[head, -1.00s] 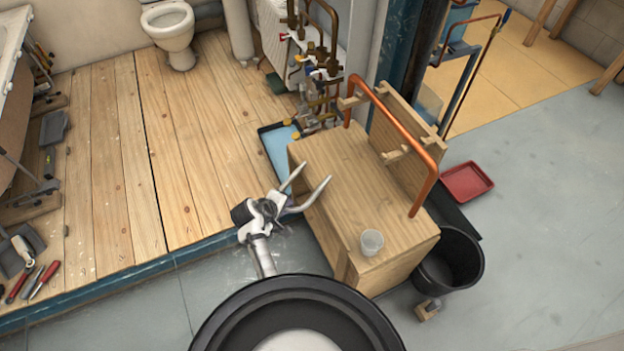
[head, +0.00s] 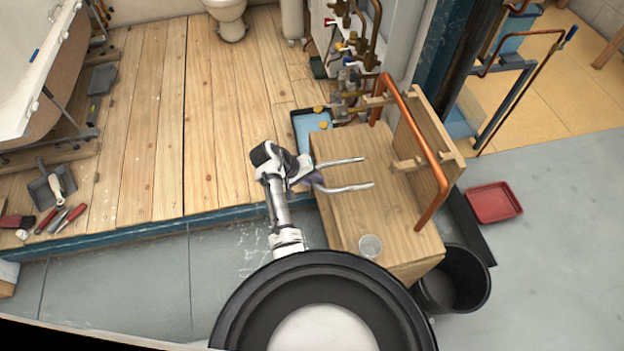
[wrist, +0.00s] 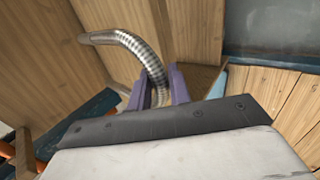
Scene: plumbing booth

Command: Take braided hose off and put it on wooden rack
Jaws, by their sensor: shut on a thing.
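The braided hose (head: 345,187) is a bent silvery metal hose, with two arms pointing right in the head view. My gripper (head: 308,180) is shut on it near the bend. In the wrist view the hose (wrist: 126,40) rises between the purple fingers of my gripper (wrist: 160,90) and curves left. The hose appears over the left part of a wooden box; no contact is clear. The wooden rack (head: 425,150) looks like the upright board with pegs on that box.
A bent copper pipe (head: 416,124) stands along the rack's front. A clear cup (head: 370,246) sits on the wooden box (head: 385,215). Brass valves and pipes (head: 358,70) and a blue tray (head: 312,125) are behind. A black bucket (head: 455,285) and red tray (head: 494,202) lie right.

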